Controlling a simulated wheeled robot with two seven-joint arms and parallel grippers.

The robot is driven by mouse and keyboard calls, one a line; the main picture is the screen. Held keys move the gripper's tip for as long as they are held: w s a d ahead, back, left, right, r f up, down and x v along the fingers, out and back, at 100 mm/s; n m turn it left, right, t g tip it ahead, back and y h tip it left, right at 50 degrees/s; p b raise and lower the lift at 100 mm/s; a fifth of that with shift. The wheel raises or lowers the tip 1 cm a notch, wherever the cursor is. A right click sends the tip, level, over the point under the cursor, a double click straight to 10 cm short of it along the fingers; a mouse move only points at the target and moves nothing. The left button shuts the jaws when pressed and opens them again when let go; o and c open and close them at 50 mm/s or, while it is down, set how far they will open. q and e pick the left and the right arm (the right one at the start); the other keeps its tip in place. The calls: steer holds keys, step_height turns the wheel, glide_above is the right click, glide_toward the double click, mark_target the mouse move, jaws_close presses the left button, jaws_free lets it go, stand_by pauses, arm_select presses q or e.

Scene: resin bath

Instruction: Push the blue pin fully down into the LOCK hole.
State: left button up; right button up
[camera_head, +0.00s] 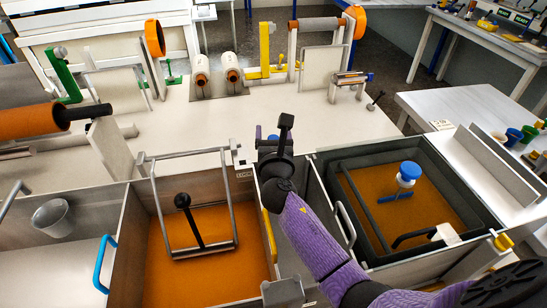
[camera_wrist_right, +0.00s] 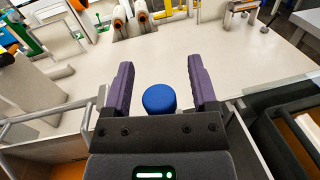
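The blue pin shows in the right wrist view as a round blue top (camera_wrist_right: 159,99) between the two purple fingers of my right gripper (camera_wrist_right: 159,85). There is a gap on each side, so the fingers do not touch it. In the head view my right gripper (camera_head: 272,140) is over the divider between the two baths, and only a small bit of blue shows beside its fingers. The LOCK hole and the pin's lower part are hidden, so I cannot tell how deep the pin sits. A small label (camera_head: 244,175) on the divider is too small to read. My left gripper is not in view.
An orange bath (camera_head: 205,245) with a metal frame lies to the left. A dark-walled bath (camera_head: 462,212) with a blue-topped float (camera_head: 410,171) lies to the right. The pale bench (camera_head: 215,120) behind has open room.

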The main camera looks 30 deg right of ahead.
jaws_close()
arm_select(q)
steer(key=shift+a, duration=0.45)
